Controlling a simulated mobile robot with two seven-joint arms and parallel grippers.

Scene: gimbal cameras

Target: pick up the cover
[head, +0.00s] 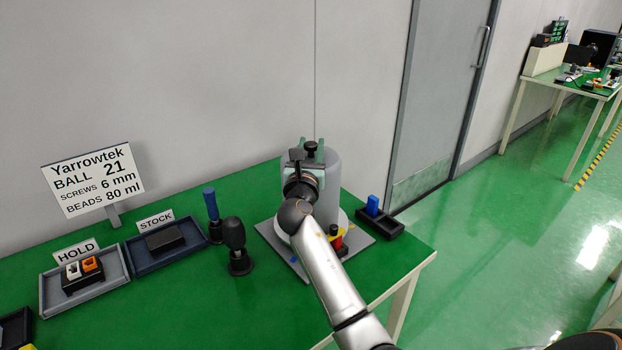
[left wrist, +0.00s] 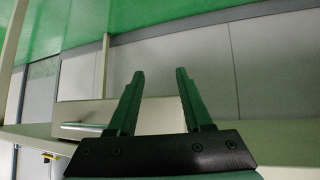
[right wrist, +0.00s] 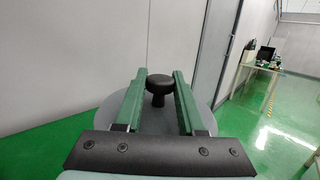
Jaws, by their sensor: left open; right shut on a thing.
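The cover (head: 328,182) is a grey cylinder with a black knob (head: 310,148) on top, at the right part of the green table. My right gripper (head: 310,147) is shut on the knob from the near side. The right wrist view shows the knob (right wrist: 157,88) between the green fingers and the cover's round grey top (right wrist: 150,115) below. My right arm hides much of the cover's lower part, so I cannot tell whether it is raised. My left gripper (left wrist: 154,75) is open and empty in the left wrist view.
A grey base plate (head: 357,240) lies under the cover, with a red and black piece (head: 338,243) on it. A blue block sits in a black holder (head: 388,222) at right. Two upright tools, a dark one (head: 237,245) and a blue-handled one (head: 211,208), stand left, beside the STOCK tray (head: 146,265).

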